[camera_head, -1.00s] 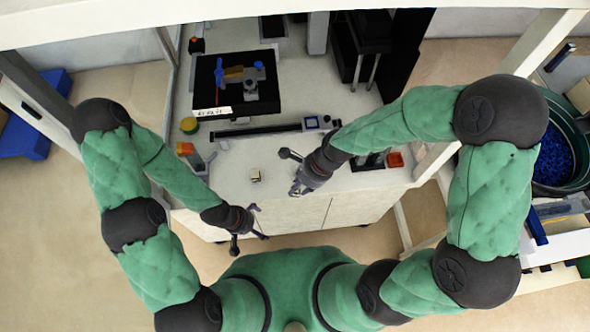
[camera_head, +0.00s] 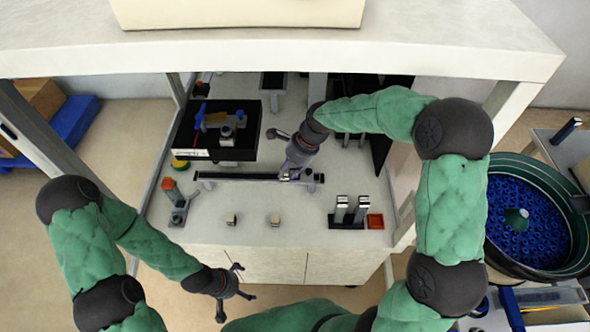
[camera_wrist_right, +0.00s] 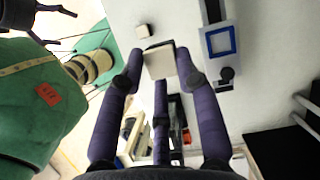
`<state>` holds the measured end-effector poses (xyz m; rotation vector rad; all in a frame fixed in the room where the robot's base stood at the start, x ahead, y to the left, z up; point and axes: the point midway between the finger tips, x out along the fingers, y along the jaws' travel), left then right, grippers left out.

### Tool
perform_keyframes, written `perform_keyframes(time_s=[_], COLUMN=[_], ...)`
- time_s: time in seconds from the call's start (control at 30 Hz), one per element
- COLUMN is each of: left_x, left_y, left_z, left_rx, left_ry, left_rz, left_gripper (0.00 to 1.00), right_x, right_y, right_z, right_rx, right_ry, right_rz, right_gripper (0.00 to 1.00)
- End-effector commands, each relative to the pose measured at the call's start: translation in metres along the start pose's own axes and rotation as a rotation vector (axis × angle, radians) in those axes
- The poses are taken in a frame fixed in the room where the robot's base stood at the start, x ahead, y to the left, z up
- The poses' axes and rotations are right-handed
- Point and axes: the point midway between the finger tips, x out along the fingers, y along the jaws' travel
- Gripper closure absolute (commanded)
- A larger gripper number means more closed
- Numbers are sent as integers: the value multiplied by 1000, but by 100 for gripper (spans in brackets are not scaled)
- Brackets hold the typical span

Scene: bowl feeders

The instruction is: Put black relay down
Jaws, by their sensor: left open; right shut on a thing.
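My right gripper (camera_head: 292,172) is over the worktop at the black rail (camera_head: 245,176). In the right wrist view its purple fingers (camera_wrist_right: 160,72) are shut on a small block (camera_wrist_right: 162,62) with a pale face and a dark edge. I cannot tell from its colour whether it is the black relay. Two small pale blocks, one on the left (camera_head: 231,219) and one on the right (camera_head: 275,220), sit apart on the front of the white worktop (camera_head: 300,235). My left gripper (camera_head: 240,286) is open and empty in front of the worktop's front edge.
A black tray with a fixture (camera_head: 190,140) stands at the back left. Two grey posts (camera_head: 350,209) and a red bin (camera_head: 375,221) are front right. The worktop around the two blocks is clear.

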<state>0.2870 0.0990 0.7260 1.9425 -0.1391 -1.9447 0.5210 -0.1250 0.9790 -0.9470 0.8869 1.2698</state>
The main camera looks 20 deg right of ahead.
Motion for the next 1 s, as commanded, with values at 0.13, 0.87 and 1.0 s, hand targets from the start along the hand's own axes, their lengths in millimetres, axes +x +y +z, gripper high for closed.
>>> perform_keyframes(time_s=[0.13,0.87,1.0], left_x=[8,31,38], left_y=[-3,-11,-14], left_z=[0,-1,-1], left_rx=[0,0,0], left_ry=[0,-1,-1], left_rz=[0,0,0], left_gripper=[0,0,0], right_x=[13,76,92], right_y=[-28,-75,-73], right_z=[-21,-75,-81], right_rx=[3,1,-1], right_ry=[0,-1,0], right_rz=[0,2,1], right_gripper=[100,100,100])
